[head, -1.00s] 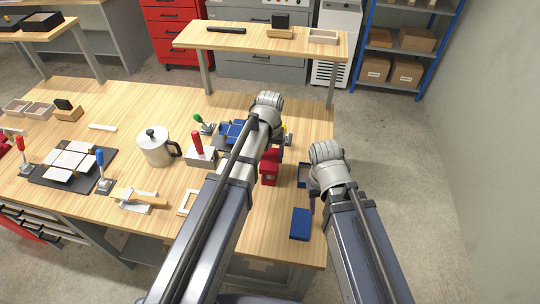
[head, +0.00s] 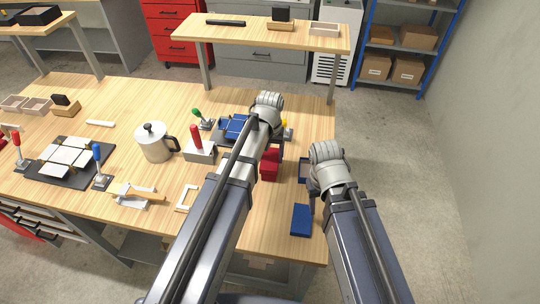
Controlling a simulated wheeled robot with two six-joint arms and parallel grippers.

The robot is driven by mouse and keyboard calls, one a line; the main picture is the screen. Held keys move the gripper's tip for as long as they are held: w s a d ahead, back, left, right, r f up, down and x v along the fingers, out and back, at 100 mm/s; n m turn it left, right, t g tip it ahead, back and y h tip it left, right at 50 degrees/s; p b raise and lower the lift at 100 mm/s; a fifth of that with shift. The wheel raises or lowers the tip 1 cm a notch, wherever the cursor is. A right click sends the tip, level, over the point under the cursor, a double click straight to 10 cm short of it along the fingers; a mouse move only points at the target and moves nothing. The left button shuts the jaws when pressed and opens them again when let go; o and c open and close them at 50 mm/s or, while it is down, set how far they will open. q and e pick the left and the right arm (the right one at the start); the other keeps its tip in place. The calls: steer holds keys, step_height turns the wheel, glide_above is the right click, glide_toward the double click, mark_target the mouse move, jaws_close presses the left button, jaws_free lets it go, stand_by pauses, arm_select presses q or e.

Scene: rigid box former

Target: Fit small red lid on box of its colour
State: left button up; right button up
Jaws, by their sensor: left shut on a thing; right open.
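A red box (head: 269,171) stands on the table just right of my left forearm, which hides part of it. A red piece at its top, seemingly the small red lid (head: 275,154), is partly covered by my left arm. My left gripper (head: 273,146) is shut on this piece, at or just above the box; its fingers are mostly hidden. I cannot tell whether the lid is seated. My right gripper (head: 312,198) is open and empty, to the right of the red box, near the table's right edge.
A blue open box (head: 303,170) and a flat blue piece (head: 301,220) lie near my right gripper. A toggle-clamp fixture with blue parts (head: 235,127) is behind my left arm. A grey block with a red handle (head: 200,150) and a metal jug (head: 154,143) stand left.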

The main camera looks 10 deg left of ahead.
arm_select(q)
steer(key=shift+f+b, duration=1.5)
steer(key=shift+f, duration=0.05)
arm_select(e)
steer(key=shift+f, duration=1.5)
arm_select(q)
steer(key=o, duration=1.3)
steer(key=shift+c, duration=0.2)
steer(key=shift+r, duration=0.15)
arm_select(e)
steer(key=shift+r, duration=0.1)
